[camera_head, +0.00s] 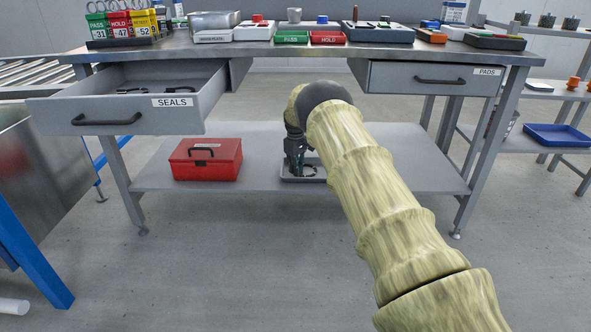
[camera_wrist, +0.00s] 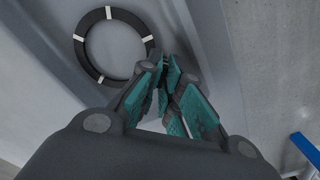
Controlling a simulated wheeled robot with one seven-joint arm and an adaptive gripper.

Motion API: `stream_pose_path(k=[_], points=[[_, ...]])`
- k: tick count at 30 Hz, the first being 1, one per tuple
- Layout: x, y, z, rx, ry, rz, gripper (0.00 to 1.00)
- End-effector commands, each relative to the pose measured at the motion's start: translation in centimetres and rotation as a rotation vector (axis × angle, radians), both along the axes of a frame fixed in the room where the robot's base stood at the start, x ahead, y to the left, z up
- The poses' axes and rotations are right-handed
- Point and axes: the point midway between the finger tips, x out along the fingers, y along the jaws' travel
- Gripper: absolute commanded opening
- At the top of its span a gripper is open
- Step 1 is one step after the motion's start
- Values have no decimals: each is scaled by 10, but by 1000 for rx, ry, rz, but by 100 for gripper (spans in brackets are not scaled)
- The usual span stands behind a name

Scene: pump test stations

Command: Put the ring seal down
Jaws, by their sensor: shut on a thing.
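The ring seal (camera_wrist: 81,52) is a black ring with white marks, at the upper left of the wrist view. My gripper (camera_wrist: 165,62) is shut on the ring's near right edge, with its teal finger pads close together. In the head view my gripper (camera_head: 297,168) points down at a small grey tray (camera_head: 303,181) on the lower shelf of the bench. A dark ring shape shows there at the fingertips, within the tray's outline. I cannot tell whether the ring touches the tray floor.
A red toolbox (camera_head: 206,167) stands left of the tray on the lower shelf (camera_head: 400,178). Above, the SEALS drawer (camera_head: 140,115) is open with dark parts inside. The PADS drawer (camera_head: 430,79) is at the right. The bench top holds several trays and parts. Shelf right of the tray is clear.

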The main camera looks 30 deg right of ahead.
Motion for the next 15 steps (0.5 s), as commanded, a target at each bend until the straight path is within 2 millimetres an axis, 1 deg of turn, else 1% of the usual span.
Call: stream_pose_path(k=[1,4,15], points=[[0,0,-1,0,0,0,10],[0,0,-1,0,0,0,28],[0,0,0,0,0,0,28]])
